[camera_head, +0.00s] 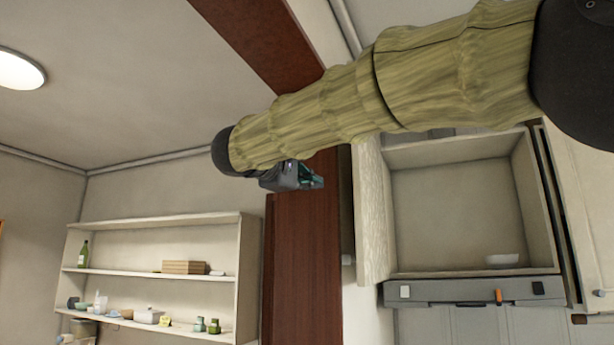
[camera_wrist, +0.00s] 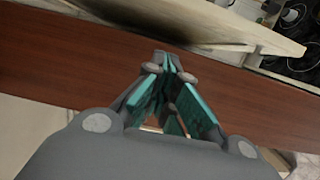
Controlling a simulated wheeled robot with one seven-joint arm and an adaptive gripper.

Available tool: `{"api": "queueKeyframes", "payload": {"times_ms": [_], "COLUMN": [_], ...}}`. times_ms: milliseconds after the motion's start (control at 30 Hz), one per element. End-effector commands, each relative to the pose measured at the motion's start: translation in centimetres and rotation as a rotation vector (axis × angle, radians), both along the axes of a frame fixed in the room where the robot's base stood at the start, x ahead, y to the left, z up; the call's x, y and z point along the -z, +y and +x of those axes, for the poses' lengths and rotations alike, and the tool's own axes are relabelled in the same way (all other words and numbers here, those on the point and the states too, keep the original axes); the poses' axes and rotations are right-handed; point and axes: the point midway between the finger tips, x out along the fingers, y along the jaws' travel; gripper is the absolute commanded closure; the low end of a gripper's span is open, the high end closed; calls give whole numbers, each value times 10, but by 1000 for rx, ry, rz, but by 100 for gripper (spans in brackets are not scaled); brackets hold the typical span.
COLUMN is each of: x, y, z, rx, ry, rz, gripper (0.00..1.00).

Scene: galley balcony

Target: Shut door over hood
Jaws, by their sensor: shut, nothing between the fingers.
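The cabinet over the hood (camera_head: 470,292) is open, and its inside shows a white bowl (camera_head: 502,260) on the floor of it. Its pale wooden door (camera_head: 371,215) stands swung out at the left side of the opening. My gripper (camera_head: 318,182) is to the left of the door, in front of a dark red-brown wooden post. In the wrist view my gripper (camera_wrist: 172,62) has its teal fingers together at the tips, with nothing between them. A pale board edge, perhaps the door (camera_wrist: 215,20), crosses the top of the wrist view, apart from the fingertips.
The red-brown post (camera_head: 300,260) stands left of the cabinet. A pale wall shelf (camera_head: 160,222) with a green bottle, boxes and small jars is at the lower left. My arm spans the top of the cabinet opening.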

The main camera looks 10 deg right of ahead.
Motion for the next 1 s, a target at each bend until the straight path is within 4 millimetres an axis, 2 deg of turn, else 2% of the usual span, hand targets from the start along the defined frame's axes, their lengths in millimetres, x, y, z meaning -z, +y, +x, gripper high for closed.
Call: {"api": "queueKeyframes", "payload": {"times_ms": [33,500,800,1000], "x": [-4,-2,-2,-1], "y": [-5,-47,-70,-77], "z": [5,46,29,24], "rx": [2,0,-1,0], "ry": [1,2,1,0], "rz": [-3,4,2,1], "gripper": [100,100,100,100]}}
